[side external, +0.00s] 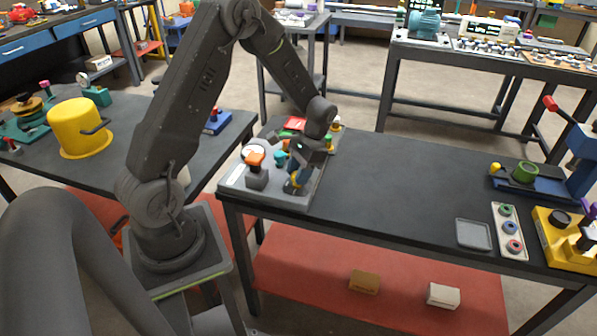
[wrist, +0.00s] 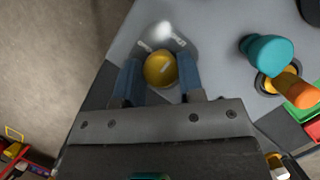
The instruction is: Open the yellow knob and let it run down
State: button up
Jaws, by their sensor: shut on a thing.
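The yellow knob (wrist: 160,69) is round and sits on a grey panel (wrist: 210,30) in the wrist view. My gripper (wrist: 158,80) has one blue finger on each side of the knob and is shut on it. In the side external view my gripper (side external: 297,180) reaches down to the front right part of the panel (side external: 232,185) on the table. The knob is mostly hidden there by the fingers. Printed marks and a bright spot lie beyond the knob in the wrist view; I cannot read the marks.
A teal knob (wrist: 267,50) and an orange handle (wrist: 294,90) stand to the right of my gripper in the wrist view. The table middle (side external: 400,185) is clear. A grey tray (side external: 473,233) lies at right.

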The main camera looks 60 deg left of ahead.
jog(key=n, duration=0.2)
jog(key=n+h, duration=0.1)
jog(key=n, duration=0.1)
jog(key=shift+a+h, duration=0.1)
jog(key=shift+h, duration=0.2)
jog(key=n, duration=0.2)
jog(key=n+t+h, duration=0.1)
jog(key=n, duration=0.1)
jog(key=shift+n+h, duration=0.3)
jog(key=shift+n, duration=0.1)
jog(key=n+t, duration=0.1)
jog(key=n, duration=0.3)
jog(key=shift+s+a+n+t+h, duration=0.1)
jog(key=shift+s+n+t+h, duration=0.05)
jog(key=shift+n+t+h, duration=0.2)
jog(key=shift+n+t, duration=0.85)
jog(key=shift+n, duration=1.1)
jog(key=o, duration=0.9)
jog(key=v, duration=1.3)
jog(key=shift+a+r, duration=0.3)
jog(key=shift+a, duration=0.05)
